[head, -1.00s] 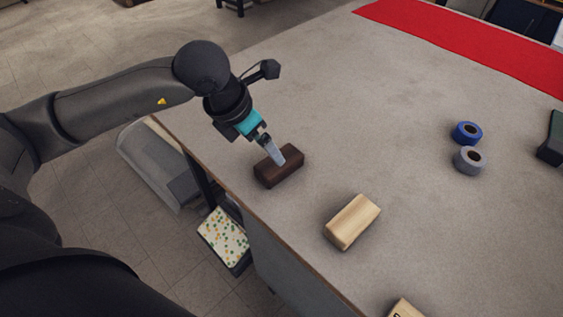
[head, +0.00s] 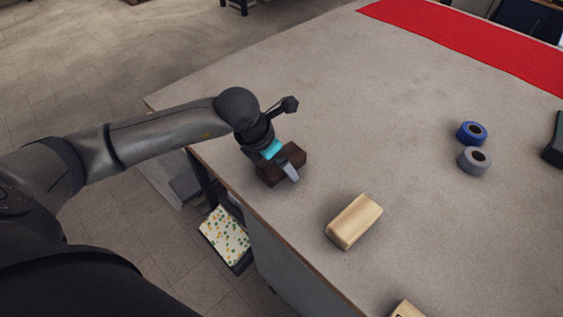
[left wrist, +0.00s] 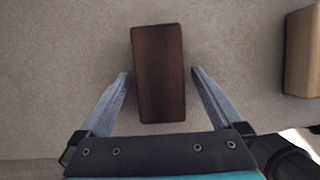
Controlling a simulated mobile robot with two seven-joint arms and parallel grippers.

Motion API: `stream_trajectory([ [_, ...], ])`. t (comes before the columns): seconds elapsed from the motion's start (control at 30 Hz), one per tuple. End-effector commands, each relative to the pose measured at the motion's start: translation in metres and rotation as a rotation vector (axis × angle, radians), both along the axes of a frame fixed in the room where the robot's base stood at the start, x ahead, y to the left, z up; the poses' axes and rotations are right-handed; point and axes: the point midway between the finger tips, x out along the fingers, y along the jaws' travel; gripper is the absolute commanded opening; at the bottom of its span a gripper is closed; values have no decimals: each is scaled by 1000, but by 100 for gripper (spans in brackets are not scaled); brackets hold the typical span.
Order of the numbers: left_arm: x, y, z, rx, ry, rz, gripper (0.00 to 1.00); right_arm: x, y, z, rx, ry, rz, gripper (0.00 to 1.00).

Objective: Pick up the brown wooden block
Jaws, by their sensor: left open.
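The brown wooden block (head: 271,174) lies on the grey table near its left edge. In the left wrist view the dark brown block (left wrist: 158,72) lies lengthwise between the two fingers of my left gripper (left wrist: 160,76). The fingers are spread, with a gap on each side of the block. In the head view my left gripper (head: 286,165) is low over the block and hides part of it. My right gripper is not in view.
A pale wooden block (head: 354,221) lies to the right, also in the left wrist view (left wrist: 303,52). Another pale block (head: 406,309) is at the bottom edge. Blue (head: 472,132) and grey (head: 474,160) tape rolls stand farther right. A red cloth (head: 480,42) lies at the back.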

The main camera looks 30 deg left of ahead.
Motion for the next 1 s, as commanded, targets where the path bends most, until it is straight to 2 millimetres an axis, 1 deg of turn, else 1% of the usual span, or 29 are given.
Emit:
stream_trajectory([
  [0.03,0,0,0,0,0,0,100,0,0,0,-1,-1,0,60],
  [0.07,0,0,0,0,0,0,98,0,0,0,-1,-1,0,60],
  [0.87,0,0,1,0,-1,0,8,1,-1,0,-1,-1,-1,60],
  [0.9,0,0,1,-1,-2,0,6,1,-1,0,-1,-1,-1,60],
  [1.0,0,0,1,-1,-2,0,6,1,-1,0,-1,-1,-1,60],
])
